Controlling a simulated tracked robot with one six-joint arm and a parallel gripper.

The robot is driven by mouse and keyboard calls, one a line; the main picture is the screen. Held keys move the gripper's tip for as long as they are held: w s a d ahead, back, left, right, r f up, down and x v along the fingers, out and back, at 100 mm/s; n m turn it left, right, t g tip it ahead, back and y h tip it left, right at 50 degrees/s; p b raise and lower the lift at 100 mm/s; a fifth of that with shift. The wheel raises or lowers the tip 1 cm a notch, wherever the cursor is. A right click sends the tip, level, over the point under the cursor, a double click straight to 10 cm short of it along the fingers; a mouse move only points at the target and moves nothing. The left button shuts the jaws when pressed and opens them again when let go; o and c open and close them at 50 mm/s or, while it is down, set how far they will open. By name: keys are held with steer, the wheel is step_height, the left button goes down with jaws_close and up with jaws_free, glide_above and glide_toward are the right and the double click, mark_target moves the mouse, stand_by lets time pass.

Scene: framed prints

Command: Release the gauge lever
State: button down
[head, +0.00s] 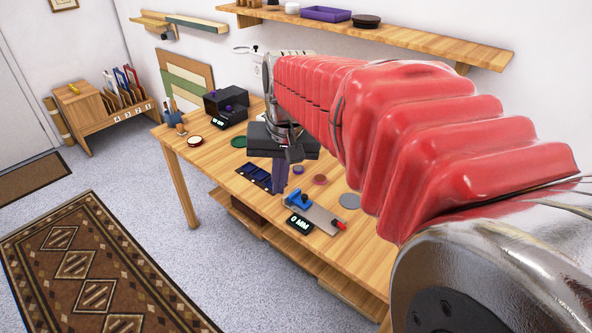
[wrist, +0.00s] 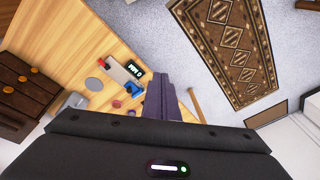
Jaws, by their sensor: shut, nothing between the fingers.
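The gauge is a grey flat plate (head: 318,216) with a blue block (head: 298,198) at its left end. A small red lever (head: 340,225) is at its right end. A black display (head: 299,221) in front reads 0 MM. The gauge lies near the table's front edge. In the wrist view the red lever (wrist: 101,63), blue block (wrist: 134,89) and display (wrist: 134,71) show left of my fingers. My gripper (head: 279,189) points down above the table, left of the gauge and apart from it. Its purple fingers (wrist: 159,78) are shut and empty.
A dark blue tray (head: 253,177) lies by my gripper. A green disc (head: 239,142), reddish disc (head: 320,180) and grey disc (head: 349,201) lie on the wooden table (head: 205,165). A black device (head: 225,106) stands at the left. A shelf (head: 420,35) hangs above. My arm hides the right side.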

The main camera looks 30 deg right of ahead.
steer(key=w+d+f+m+g, duration=0.1)
steer(key=w+d+f+m, duration=0.3)
steer(key=d, duration=0.5)
steer(key=m+g+y, duration=0.2)
steer(key=m+y, duration=0.1)
steer(key=m, duration=0.1)
glide_above(339, 224)
steer(key=w+d, duration=0.3)
step_height(339, 224, down, 9)
steer(key=s+d+f+m+y, duration=0.1)
steer(key=s+d+f+m, duration=0.1)
steer(key=d+f, duration=0.5)
steer(key=shift+s+d+m, duration=0.4)
steer(key=shift+s+d, duration=0.15)
steer(key=shift+d, duration=0.25)
steer(key=shift+f, duration=0.2)
steer(key=x, duration=0.9)
steer(key=shift+a+f, duration=0.3)
steer(key=shift+a, duration=0.05)
steer(key=shift+s+a, duration=0.15)
steer(key=shift+a, duration=1.8)
